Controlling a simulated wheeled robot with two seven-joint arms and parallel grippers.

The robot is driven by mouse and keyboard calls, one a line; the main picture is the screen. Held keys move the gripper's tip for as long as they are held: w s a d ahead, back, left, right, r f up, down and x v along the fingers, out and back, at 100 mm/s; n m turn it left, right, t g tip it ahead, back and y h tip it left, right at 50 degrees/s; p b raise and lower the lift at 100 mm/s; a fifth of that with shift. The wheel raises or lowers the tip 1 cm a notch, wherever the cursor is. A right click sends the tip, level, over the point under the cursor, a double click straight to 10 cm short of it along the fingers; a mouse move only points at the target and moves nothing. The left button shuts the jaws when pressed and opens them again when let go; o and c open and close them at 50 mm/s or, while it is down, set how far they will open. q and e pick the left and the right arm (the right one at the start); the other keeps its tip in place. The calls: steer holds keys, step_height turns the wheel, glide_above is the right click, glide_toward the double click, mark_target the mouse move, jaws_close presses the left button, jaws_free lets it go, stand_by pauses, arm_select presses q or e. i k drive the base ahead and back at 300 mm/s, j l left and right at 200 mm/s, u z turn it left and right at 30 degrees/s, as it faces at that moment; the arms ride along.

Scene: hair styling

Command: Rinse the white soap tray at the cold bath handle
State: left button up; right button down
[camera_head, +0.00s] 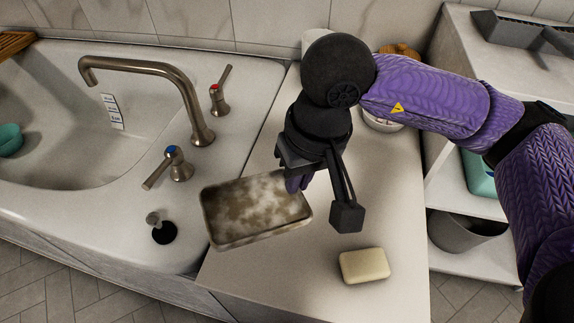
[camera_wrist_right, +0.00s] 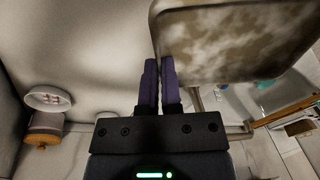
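The white soap tray (camera_head: 257,208) is stained with brown, dirty patches. It is held slightly tilted at the counter's left side, next to the tub rim. My right gripper (camera_head: 296,182) is shut on the tray's right edge. In the right wrist view the purple fingers (camera_wrist_right: 160,85) pinch the tray's edge, and the tray (camera_wrist_right: 225,40) extends up and right. The cold bath handle (camera_head: 172,160), with a blue cap, stands on the tub rim left of the tray, apart from it. My left gripper is not in view.
The faucet (camera_head: 150,68) arches over the bathtub (camera_head: 70,130). A red-capped handle (camera_head: 217,95) stands behind it, and a small black-based knob (camera_head: 160,230) in front. A cream soap bar (camera_head: 364,265) lies on the counter (camera_head: 320,285). Shelves with a grey bin (camera_head: 465,233) stand right.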

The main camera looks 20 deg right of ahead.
mark_target(173, 155)
steer(key=i+j+z, duration=0.15)
steer(key=j, duration=0.25)
steer(key=i+j+z, duration=0.1)
steer(key=j, duration=0.3)
steer(key=i+j+z, duration=0.15)
steer(key=j, duration=0.3)
steer(key=i+j+z, duration=0.1)
steer(key=i+j, duration=0.15)
steer(key=j, duration=0.2)
steer(key=i+j+z, duration=0.15)
steer(key=j, duration=0.35)
steer(key=j+z, duration=0.1)
steer(key=j, duration=0.35)
